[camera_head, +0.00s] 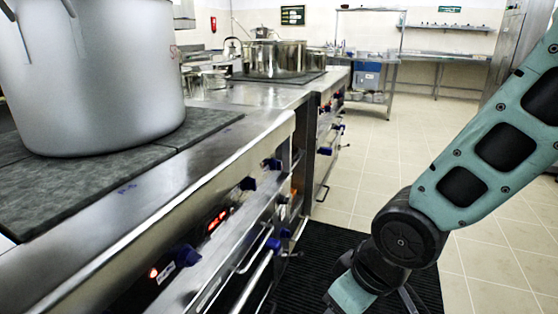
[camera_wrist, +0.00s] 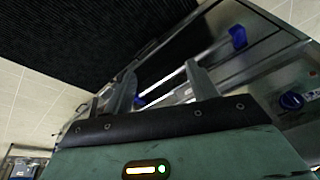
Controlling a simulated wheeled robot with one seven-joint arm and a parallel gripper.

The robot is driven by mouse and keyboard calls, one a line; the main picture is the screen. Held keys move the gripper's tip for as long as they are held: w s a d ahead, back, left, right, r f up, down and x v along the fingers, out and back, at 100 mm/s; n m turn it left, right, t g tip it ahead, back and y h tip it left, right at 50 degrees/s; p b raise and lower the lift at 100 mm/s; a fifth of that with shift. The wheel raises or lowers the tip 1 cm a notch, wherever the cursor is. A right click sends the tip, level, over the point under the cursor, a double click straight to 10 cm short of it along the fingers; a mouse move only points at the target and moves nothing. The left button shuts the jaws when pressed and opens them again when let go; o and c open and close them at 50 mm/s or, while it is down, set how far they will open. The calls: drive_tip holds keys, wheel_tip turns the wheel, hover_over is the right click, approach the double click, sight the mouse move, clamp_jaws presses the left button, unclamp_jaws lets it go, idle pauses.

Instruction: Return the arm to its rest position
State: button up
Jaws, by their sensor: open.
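My arm comes in from the right edge of the head view, with a teal upper link and a dark joint, and bends down toward the floor. Its lower end is at the bottom edge of that view, where my gripper cannot be made out clearly. In the wrist view my gripper (camera_wrist: 162,86) shows two grey fingers standing apart with nothing held between them. The steel stove front (camera_wrist: 255,55) with a handle bar lies beyond the fingers. I cannot tell how far the fingers are from the bar.
A stove (camera_head: 240,150) with blue knobs and rails runs along the left. A large pot (camera_head: 95,85) stands on its near hot plate, another pot (camera_head: 275,58) farther back. A black mat (camera_head: 325,255) lies beside the stove. The tiled floor (camera_head: 385,150) beyond is clear.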

drive_tip(key=s+d+r+g+h, duration=0.2)
drive_tip(key=s+d+r, duration=0.2)
drive_tip(key=s+r, duration=0.4)
wheel_tip(320, 180, up, 21)
drive_tip(key=s+p, duration=0.1)
drive_tip(key=p, duration=2.1)
drive_tip(key=shift+f, duration=0.15)
drive_tip(key=shift+d, duration=0.1)
